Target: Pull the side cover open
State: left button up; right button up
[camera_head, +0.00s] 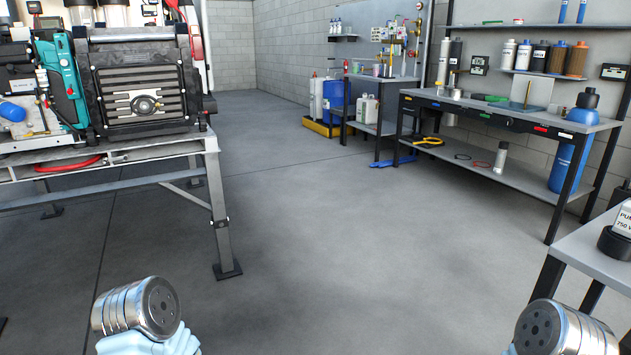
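A machine stands on a grey metal frame at the left. Its near face has a dark slatted panel (133,82) with a round knob-like part (145,104) at its middle; this may be the side cover, and it looks closed. A teal part (62,75) stands just left of it. I cannot make out a hinge or latch clearly. Only silver, rounded links of my two arms show at the bottom left and bottom right, well apart from the machine. Neither gripper is visible.
The frame's table (110,152) has a leg (219,205) with a foot on the floor. The grey floor (330,220) in the middle is clear. A workbench (500,116) with bottles stands at the right, and a nearer table (595,250) at the right edge.

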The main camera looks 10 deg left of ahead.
aim_at(197, 77)
jog(key=i+u, duration=0.1)
jog(key=i, duration=0.55)
jog(key=i+l+u, duration=0.15)
jog(key=i, duration=0.55)
jog(key=i+l+u, duration=0.15)
jog(key=i+u, duration=0.25)
jog(key=i+l+u, duration=0.75)
jog(key=i+l+z, duration=0.15)
jog(key=i+l, duration=0.2)
jog(key=i+l+z, duration=0.2)
jog(key=i+z, duration=0.15)
jog(key=i+l+z, duration=0.15)
jog(key=i+z, duration=0.55)
